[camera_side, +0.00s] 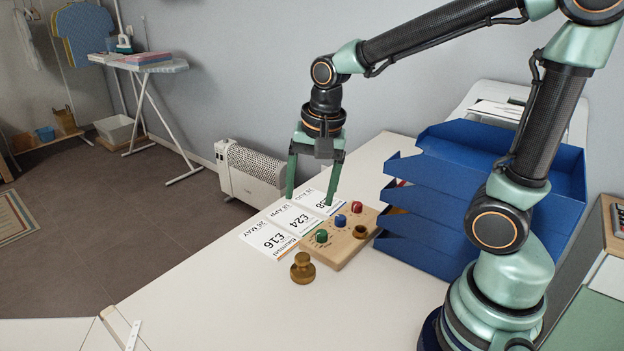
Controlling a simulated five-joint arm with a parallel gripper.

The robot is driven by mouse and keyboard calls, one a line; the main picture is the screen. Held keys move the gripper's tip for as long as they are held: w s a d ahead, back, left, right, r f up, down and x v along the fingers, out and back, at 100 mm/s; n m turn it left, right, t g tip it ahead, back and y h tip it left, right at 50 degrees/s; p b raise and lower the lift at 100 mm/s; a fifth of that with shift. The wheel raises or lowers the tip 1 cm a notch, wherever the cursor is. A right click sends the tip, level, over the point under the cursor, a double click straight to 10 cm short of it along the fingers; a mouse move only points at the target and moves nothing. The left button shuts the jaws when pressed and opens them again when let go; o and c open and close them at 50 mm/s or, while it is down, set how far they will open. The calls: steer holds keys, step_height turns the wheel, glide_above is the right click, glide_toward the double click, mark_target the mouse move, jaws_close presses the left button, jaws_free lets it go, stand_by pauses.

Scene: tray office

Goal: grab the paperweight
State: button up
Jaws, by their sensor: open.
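The paperweight (302,268) looks like a small brass-coloured piece with a round knob on a wider base. It stands upright on the white table, close to the near left corner of a wooden block (338,252). My gripper (309,199) points down with its two green fingers spread and nothing between them. In the picture it is above and beyond the paperweight, over the far end of the printed cards. The paperweight is apart from the fingers and fully visible.
The block carries green (321,236), blue (340,220) and red (357,207) knobs and a brown round piece (360,231). Price cards (268,239) lie along its left side. Blue stacked trays (420,215) stand to the right. The table (215,290) left of the paperweight is clear.

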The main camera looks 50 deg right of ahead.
mark_target(302, 256)
steer(key=f+m, duration=0.2)
steer(key=f, duration=0.2)
steer(key=w+f+m+g, duration=0.1)
steer(key=f+m, duration=0.1)
steer(key=f, duration=0.2)
steer(key=w+f+m+g, duration=0.1)
steer(key=f+m, duration=0.1)
steer(key=f, duration=0.2)
steer(key=shift+a, duration=0.35)
steer(key=shift+s+f, duration=0.2)
steer(key=shift+f, duration=2.5)
jaws_close()
